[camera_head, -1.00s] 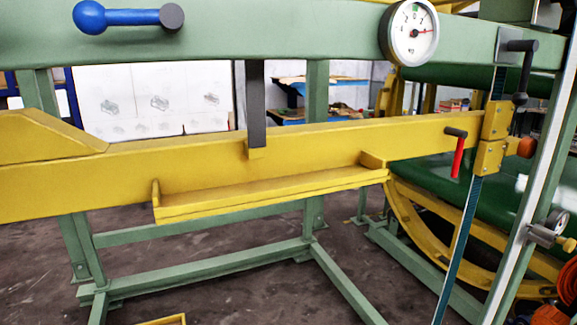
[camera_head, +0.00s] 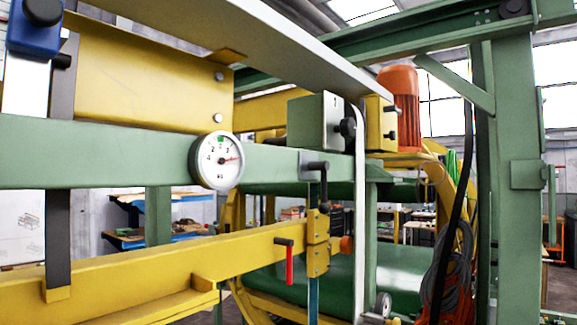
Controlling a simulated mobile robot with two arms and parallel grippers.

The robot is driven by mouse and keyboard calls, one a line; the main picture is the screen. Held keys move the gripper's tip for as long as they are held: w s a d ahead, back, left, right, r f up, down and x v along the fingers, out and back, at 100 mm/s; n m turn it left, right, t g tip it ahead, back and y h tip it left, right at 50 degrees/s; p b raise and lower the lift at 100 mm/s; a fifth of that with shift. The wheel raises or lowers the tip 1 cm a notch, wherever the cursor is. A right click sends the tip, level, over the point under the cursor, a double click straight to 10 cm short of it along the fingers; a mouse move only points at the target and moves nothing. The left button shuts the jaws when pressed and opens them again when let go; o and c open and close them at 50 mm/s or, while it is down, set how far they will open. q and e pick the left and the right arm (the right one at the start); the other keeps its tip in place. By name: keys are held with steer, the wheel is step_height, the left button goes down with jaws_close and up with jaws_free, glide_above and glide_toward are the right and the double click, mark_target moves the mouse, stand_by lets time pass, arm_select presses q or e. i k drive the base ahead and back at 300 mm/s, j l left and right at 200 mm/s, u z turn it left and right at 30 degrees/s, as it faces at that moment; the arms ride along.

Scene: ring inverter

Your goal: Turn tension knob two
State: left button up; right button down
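No part is clearly marked as tension knob two, so I cannot tell which one it is. A round black knob (camera_head: 348,129) sits on the side of a grey-green box (camera_head: 315,122). Below it a black crank handle (camera_head: 318,167) sticks out at the end of the green beam. An orange knob (camera_head: 347,244) sits beside a yellow bracket (camera_head: 318,245), and a lever with a red grip (camera_head: 289,266) hangs left of it. A round white gauge (camera_head: 217,160) is on the green beam. Neither of my grippers is in view.
The green beam (camera_head: 90,152) and the yellow beam (camera_head: 190,258) cross the view from the left. An orange motor (camera_head: 400,103) stands behind the box. A green post (camera_head: 515,170) and hanging cables (camera_head: 455,270) are on the right.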

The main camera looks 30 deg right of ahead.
mark_target(347, 127)
steer(key=k+z, duration=0.1)
steer(key=z, duration=1.15)
